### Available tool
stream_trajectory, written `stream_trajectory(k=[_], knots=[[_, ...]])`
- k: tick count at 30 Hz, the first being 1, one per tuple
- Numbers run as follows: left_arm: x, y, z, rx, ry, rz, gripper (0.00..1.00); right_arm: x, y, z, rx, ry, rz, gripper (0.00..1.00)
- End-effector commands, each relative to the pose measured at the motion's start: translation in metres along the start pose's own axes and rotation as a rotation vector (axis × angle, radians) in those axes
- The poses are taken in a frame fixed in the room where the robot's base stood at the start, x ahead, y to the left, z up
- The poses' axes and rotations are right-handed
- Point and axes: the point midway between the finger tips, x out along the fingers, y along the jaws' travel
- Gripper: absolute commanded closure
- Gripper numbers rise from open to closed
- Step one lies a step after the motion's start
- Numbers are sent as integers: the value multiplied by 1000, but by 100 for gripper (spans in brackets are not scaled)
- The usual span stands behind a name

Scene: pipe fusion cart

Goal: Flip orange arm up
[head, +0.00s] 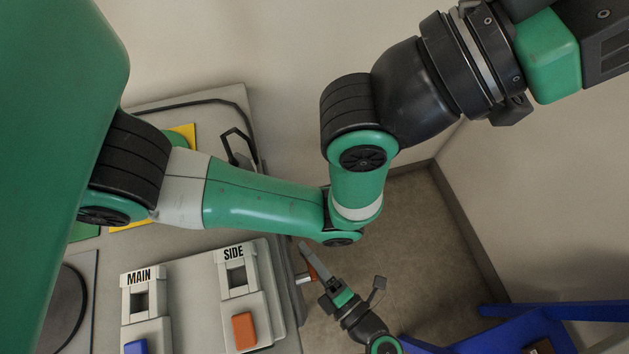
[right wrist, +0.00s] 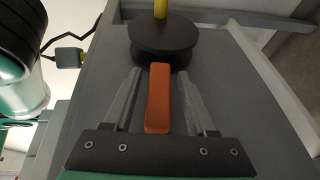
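The orange arm (right wrist: 158,98) is a short, narrow bar in front of a black round disc (right wrist: 163,38) on a grey panel face. In the right wrist view, my right gripper (right wrist: 160,100) is open, with one finger on each side of the orange arm and a gap on both sides. In the head view, my right gripper (head: 310,262) is at the right edge of the grey cart, and a small part of the orange arm (head: 314,272) shows beside its fingers.
The cart top (head: 203,243) carries a MAIN holder (head: 141,279) with a blue block (head: 136,347) and a SIDE holder (head: 234,254) with an orange block (head: 243,331). A blue frame (head: 520,312) stands at lower right. Bare floor (head: 410,235) lies right of the cart.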

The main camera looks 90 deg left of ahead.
Motion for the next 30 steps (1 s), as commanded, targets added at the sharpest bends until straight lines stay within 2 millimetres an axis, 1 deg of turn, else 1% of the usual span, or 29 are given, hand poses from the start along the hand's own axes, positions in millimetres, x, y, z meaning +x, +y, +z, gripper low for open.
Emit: stream_trajectory(k=[8, 11, 14, 21, 24, 27, 30], knots=[[0, 0, 0, 0, 0, 0, 100, 0, 1, 0, -1, 0, 1, 40], [1, 0, -1, 0, 0, 0, 100, -6, 1, 1, 0, -2, 0, 40], [4, 0, -4, 0, 0, 0, 100, -22, 2, 1, 0, -4, 0, 40], [8, 0, -7, 0, 0, 0, 100, -79, 1, 2, 0, -6, 0, 40], [8, 0, -7, 0, 0, 0, 100, -98, 1, 1, -1, -3, 1, 40], [8, 0, -7, 0, 0, 0, 100, -111, 0, 1, 0, -1, 0, 40], [8, 0, -7, 0, 0, 0, 100, -116, 0, 0, 1, -1, 1, 40]])
